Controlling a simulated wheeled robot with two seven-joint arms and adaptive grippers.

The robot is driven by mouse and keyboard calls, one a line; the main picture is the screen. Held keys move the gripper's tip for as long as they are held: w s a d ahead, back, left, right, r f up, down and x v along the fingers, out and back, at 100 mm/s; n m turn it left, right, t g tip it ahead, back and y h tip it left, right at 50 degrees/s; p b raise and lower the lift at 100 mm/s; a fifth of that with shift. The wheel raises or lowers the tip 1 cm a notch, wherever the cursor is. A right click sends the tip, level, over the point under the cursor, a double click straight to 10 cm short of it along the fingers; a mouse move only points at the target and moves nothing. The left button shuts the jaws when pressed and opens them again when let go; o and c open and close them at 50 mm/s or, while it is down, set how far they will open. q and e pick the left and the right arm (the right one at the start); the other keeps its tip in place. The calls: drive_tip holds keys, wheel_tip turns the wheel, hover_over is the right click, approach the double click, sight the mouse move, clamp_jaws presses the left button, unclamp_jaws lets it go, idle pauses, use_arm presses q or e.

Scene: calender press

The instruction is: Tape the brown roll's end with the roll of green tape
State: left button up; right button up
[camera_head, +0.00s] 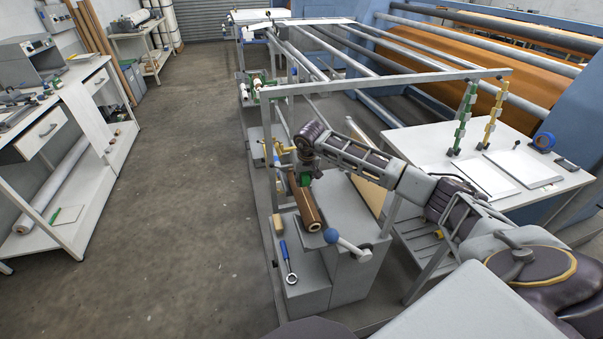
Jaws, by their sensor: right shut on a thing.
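The brown roll (310,213) lies on a grey bench unit in the middle of the view, its round end with a pale core facing me. My right gripper (304,172) points down over the far part of the brown roll. It is shut on a small green thing that looks like the roll of green tape (304,180). The green tape is at or just above the roll's surface; I cannot tell whether they touch. The roll's loose end cannot be made out. My left gripper is not in view.
A blue-handled ring tool (287,262) lies on the low step. A grey rail frame (380,82) stands behind my arm. The floor (180,220) at left is clear.

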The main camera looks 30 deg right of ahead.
sight(306, 179)
drive_tip(key=shift+s+a+p, duration=0.2)
drive_tip(key=shift+s+p, duration=0.25)
drive_tip(key=shift+s, duration=0.35)
drive_tip(key=shift+s+a+p, duration=0.15)
drive_tip(key=shift+s+p, duration=0.3)
drive_tip(key=shift+s, duration=0.3)
drive_tip(key=shift+s+a+r+p, duration=0.1)
drive_tip(key=shift+s+a+p, duration=0.2)
drive_tip(key=shift+s+p, duration=0.7)
drive_tip(key=shift+s+a+f+p, duration=0.1)
drive_tip(key=shift+s+a+p, duration=0.35)
drive_tip(key=shift+s, duration=0.95)
drive_tip(key=shift+s+a+r+p, duration=0.1)
drive_tip(key=shift+s+a+p, duration=0.1)
drive_tip(key=shift+s+p, duration=0.85)
drive_tip(key=shift+s+f+b, duration=0.1)
drive_tip(key=shift+f+b, duration=1.7)
drive_tip(key=shift+b, duration=0.3)
drive_tip(key=shift+f+b, duration=0.3)
drive_tip(key=shift+b, duration=0.05)
drive_tip(key=shift+w+d+b, duration=0.2)
drive_tip(key=shift+w+b, duration=0.5)
drive_tip(key=shift+b, duration=0.05)
drive_tip(key=shift+w+d+b, duration=0.25)
drive_tip(key=shift+w+b, duration=0.45)
drive_tip(key=shift+w, duration=0.2)
drive_tip(key=shift+w+d+f+b, duration=0.1)
drive_tip(key=shift+w+b, duration=0.35)
drive_tip(key=shift+b, duration=0.1)
